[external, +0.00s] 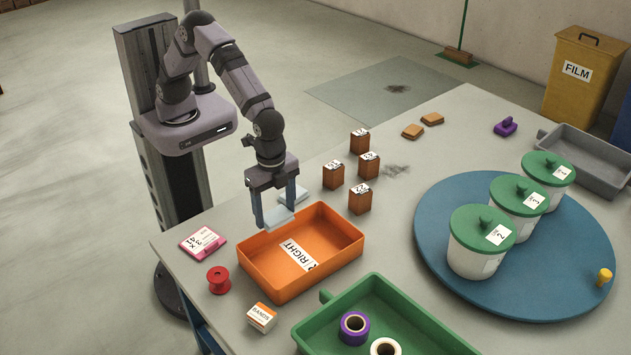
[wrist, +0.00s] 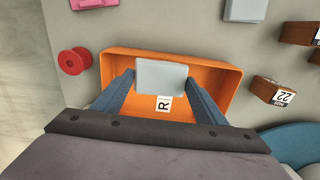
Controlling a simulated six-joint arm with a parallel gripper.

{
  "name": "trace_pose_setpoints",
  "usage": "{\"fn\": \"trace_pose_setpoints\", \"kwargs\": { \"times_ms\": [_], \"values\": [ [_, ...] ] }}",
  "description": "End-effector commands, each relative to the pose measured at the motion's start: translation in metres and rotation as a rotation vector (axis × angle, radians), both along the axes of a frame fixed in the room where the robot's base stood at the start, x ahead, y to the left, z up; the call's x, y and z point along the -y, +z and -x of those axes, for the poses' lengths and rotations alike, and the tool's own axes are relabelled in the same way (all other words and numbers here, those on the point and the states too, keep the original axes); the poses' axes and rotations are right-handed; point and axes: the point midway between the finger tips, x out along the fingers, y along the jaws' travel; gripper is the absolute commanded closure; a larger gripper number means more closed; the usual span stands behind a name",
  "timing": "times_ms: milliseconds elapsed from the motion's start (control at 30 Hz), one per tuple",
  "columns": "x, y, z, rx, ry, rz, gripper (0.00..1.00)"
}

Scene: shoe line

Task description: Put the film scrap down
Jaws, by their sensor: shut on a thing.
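The film scrap (external: 279,218) is a pale, translucent grey-blue piece. My gripper (external: 276,209) is shut on it, with one finger at each side of the piece. In the external view it appears at the back left edge of the orange tray (external: 336,255). In the wrist view the scrap (wrist: 161,76) lies between the fingertips of my gripper (wrist: 160,80), over the orange tray (wrist: 215,77), covering part of its RIGHT label. A second pale piece (external: 294,195) lies on the table behind the gripper. A yellow bin labelled FILM (external: 582,85) stands beyond the table.
Several brown boxes (external: 360,199) stand right of the orange tray. A red spool (external: 219,280) and a pink card packet (external: 203,241) are at left. A green tray (external: 410,319) holds tape rolls. A blue turntable (external: 435,240) bears lidded tubs (external: 482,245). A grey tray (external: 590,160) is far right.

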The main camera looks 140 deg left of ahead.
Motion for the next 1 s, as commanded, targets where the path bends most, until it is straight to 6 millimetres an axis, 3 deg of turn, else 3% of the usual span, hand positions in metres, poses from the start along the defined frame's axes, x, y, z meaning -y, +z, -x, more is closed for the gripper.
{"fn": "trace_pose_setpoints", "kwargs": {
  "times_ms": [233,567,1000],
  "values": [
    [0.004,0.001,-0.032,0.001,0.031,0.000,0.55],
    [0.005,0.002,-0.041,0.000,0.041,0.000,0.55],
    [0.005,-0.054,-0.041,-0.001,0.041,0.000,0.55]
  ]
}}
